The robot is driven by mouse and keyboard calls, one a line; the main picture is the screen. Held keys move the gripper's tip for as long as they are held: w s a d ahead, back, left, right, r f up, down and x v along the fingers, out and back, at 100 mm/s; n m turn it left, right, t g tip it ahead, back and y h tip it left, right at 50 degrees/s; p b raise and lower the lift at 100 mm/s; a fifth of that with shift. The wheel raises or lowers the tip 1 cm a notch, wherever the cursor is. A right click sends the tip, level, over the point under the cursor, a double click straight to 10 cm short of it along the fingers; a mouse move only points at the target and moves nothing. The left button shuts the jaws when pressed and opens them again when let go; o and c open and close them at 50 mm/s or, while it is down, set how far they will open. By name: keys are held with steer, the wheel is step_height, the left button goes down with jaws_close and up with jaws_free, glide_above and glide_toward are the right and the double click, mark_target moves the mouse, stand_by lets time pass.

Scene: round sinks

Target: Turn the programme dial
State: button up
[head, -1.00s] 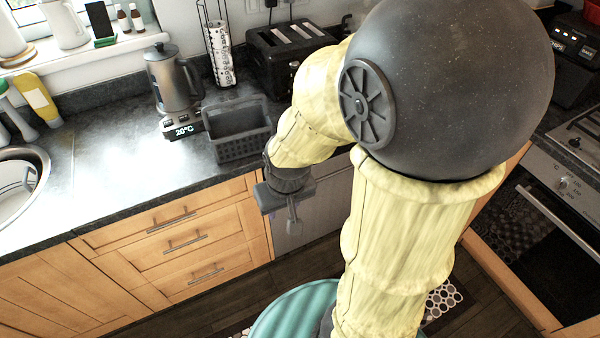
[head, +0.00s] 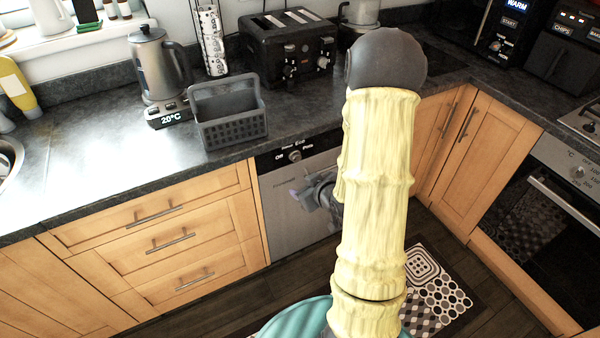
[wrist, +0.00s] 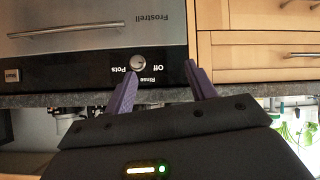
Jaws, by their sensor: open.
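The programme dial (head: 295,156) is a small round silver knob on the black strip at the top of the dishwasher (head: 290,205), with "Off" and "Pots" printed on either side. In the wrist view the dial (wrist: 138,62) appears upside down, just beyond the fingertips and nearer the left finger. Its pointer is too small to read surely. My gripper (wrist: 159,74) is open and empty, its two purple fingers apart. In the head view my gripper (head: 318,194) is below the dial before the door, partly hidden by my arm. No contact with the dial shows.
The worktop edge (head: 200,165) overhangs just above the dial strip. A grey basket (head: 228,118), a kettle (head: 160,65) and a black toaster (head: 290,48) stand on the worktop. Wooden drawers (head: 165,225) flank the dishwasher on the left, cupboards (head: 465,150) on the right.

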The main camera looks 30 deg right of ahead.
steer(key=s+d+f+m+t+b, duration=0.2)
steer(key=s+d+f+t+b, duration=0.1)
steer(key=d+f+t+b, duration=0.2)
steer(key=shift+s+d+f+t+b, duration=0.15)
steer(key=shift+d+f+t+b, duration=0.3)
steer(key=shift+t, duration=0.65)
steer(key=shift+a+r, duration=0.15)
steer(key=b, duration=0.2)
glide_toward(298, 159)
steer(key=w, duration=0.8)
steer(key=shift+w+a, duration=0.2)
steer(key=shift+a, duration=0.05)
steer(key=c, duration=1)
